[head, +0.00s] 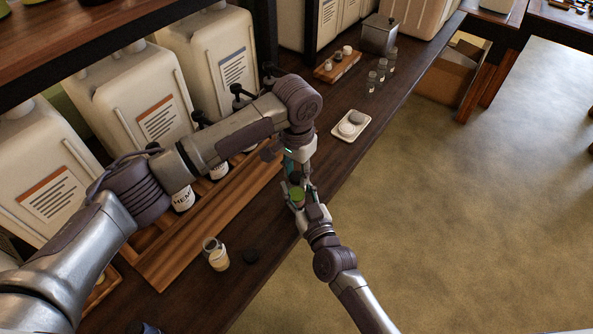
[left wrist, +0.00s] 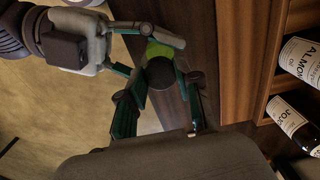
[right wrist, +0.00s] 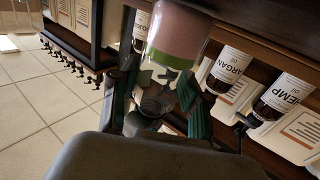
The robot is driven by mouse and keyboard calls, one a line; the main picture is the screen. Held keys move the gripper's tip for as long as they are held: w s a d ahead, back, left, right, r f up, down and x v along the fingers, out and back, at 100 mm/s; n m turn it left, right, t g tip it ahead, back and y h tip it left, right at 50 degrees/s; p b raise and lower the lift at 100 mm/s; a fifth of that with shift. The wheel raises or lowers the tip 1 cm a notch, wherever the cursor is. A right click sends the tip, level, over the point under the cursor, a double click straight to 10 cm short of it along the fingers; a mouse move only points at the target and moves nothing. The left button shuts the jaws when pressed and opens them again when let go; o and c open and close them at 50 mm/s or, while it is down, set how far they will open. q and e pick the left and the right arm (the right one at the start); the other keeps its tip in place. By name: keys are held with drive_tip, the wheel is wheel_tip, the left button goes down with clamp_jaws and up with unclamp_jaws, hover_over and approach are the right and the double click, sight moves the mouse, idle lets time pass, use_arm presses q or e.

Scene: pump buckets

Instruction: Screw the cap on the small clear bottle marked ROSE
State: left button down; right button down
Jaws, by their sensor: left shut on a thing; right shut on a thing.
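My right gripper (head: 300,193) is shut on a small bottle above the dark counter. In the right wrist view, the bottle (right wrist: 178,35) has a pinkish part, a green band and a clear part between my fingers. Its green part (head: 298,193) shows in the head view; I cannot read its marking. My left gripper (left wrist: 160,82) is shut on a dark round cap (left wrist: 160,73). The cap lines up over the green part of the bottle in the left wrist view. I cannot tell whether the cap touches the bottle neck or how far it is seated.
A small pale tray (head: 351,126) lies beyond my grippers. Pump bottles stand in a wooden rack (head: 180,248) on the left, before large canisters (head: 130,100). Several clear bottles (head: 378,72) stand farther back.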

use_arm(q)
drive_tip(key=c, duration=0.7)
unclamp_jaws()
wheel_tip(320, 180, up, 12)
drive_tip(key=shift+r, duration=0.1)
use_arm(e)
drive_tip(key=shift+r, duration=0.1)
drive_tip(key=shift+r+p, duration=1)
drive_tip(key=shift+p, duration=0.1)
use_arm(q)
drive_tip(key=shift+r, duration=0.95)
